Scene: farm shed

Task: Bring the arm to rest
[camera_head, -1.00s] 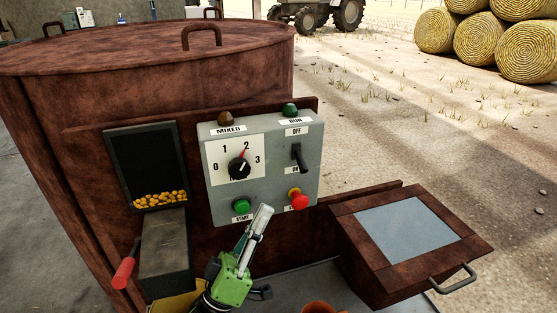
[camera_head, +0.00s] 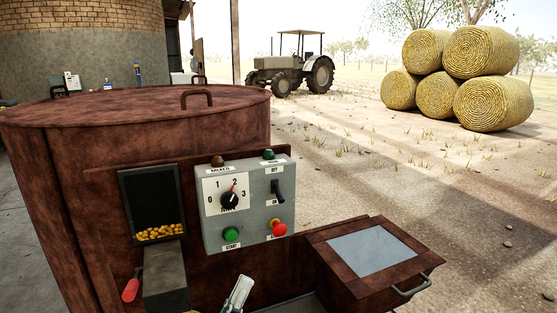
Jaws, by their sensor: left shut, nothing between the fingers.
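My left gripper (camera_head: 239,292) shows at the bottom edge of the head view, in front of the brown mixer drum (camera_head: 90,210). Its pale fingers are shut and empty, pointing up, below the grey control box (camera_head: 250,211) and apart from it in the picture. The rest of this arm is cut off by the frame. My right gripper is not in view.
The box carries a dial (camera_head: 229,200) near 2, a switch (camera_head: 277,191), a green start button (camera_head: 231,234) and a red knob (camera_head: 279,229). A red-handled chute (camera_head: 165,275) stands left. A lidded bin (camera_head: 400,276) juts out right. Tractor (camera_head: 292,68) and bales (camera_head: 487,92) are far off.

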